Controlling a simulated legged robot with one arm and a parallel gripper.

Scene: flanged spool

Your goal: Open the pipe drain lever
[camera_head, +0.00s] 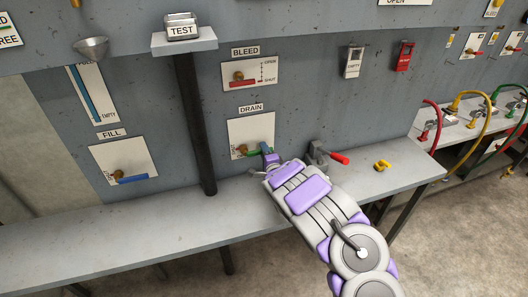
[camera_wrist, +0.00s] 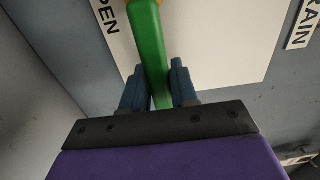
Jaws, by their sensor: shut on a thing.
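The drain lever has a green handle (camera_head: 258,152) on a white plate (camera_head: 239,131) under a DRAIN label (camera_head: 254,109). The handle points right from its brass pivot (camera_head: 242,149), and my arm covers part of it. My gripper (camera_head: 268,155) is at the handle's right part. In the wrist view the green handle (camera_wrist: 149,45) runs down between the two blue-grey fingers of my gripper (camera_wrist: 158,88). The fingers are shut on the handle. An OPEN mark (camera_wrist: 104,16) on the plate shows to the left there.
A grey shelf (camera_head: 120,214) runs below the panel. A red-handled clamp (camera_head: 320,153) and a yellow piece (camera_head: 382,165) are on it at the right. A black post (camera_head: 194,125) stands left of the drain plate. BLEED (camera_head: 239,77) and FILL (camera_head: 131,179) levers are nearby.

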